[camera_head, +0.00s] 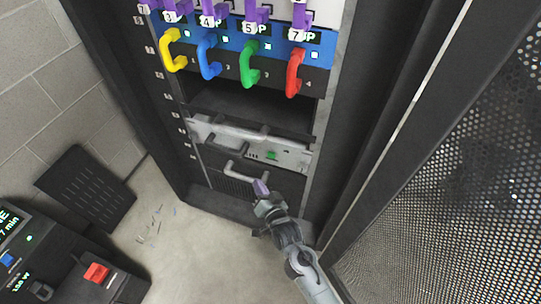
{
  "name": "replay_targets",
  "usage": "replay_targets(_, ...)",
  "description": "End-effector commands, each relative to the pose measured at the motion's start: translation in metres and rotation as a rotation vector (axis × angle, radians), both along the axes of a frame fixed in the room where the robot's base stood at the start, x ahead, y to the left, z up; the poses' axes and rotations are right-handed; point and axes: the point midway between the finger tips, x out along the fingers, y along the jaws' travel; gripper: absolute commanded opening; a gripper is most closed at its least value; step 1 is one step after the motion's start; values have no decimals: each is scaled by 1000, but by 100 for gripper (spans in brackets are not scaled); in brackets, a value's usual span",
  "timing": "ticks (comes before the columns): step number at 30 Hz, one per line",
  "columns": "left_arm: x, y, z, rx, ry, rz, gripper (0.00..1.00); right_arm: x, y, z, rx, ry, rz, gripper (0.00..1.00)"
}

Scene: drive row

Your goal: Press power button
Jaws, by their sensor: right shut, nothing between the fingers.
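A black rack (345,130) holds a silver unit (225,132) low down, with a small green lit spot (271,156) on its right front. I cannot tell whether this spot is the power button. My right gripper (261,188) is shut and empty, in front of the rack's lower part, below and slightly left of the green spot and apart from it in the picture. Its purple-grey tip points up toward the rack. A dark panel with a grey handle (245,173) lies just behind it, partly covered by the gripper. My left gripper is not in view.
Yellow (172,50), blue (207,56), green (249,65) and red (294,73) handles line the rack above an empty dark bay. A perforated door (450,170) stands at right. A black device with a red button (96,272) is at lower left. Small scraps lie on the floor.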

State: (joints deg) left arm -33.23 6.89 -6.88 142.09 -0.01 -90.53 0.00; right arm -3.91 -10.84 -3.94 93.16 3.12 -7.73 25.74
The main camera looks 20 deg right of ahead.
Motion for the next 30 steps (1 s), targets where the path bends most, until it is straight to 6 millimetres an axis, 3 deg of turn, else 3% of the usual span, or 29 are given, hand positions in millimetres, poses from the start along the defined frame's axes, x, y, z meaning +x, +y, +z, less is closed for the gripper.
replay_targets(11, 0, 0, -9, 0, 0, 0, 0, 8, -8, -2, -2, -1, 0, 0)
replay_targets(24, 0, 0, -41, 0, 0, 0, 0, 45, -43, -4, -1, -1, 0, 0)
replay_targets(30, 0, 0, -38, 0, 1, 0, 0, 57, -54, 0, -1, 0, 0, 0)
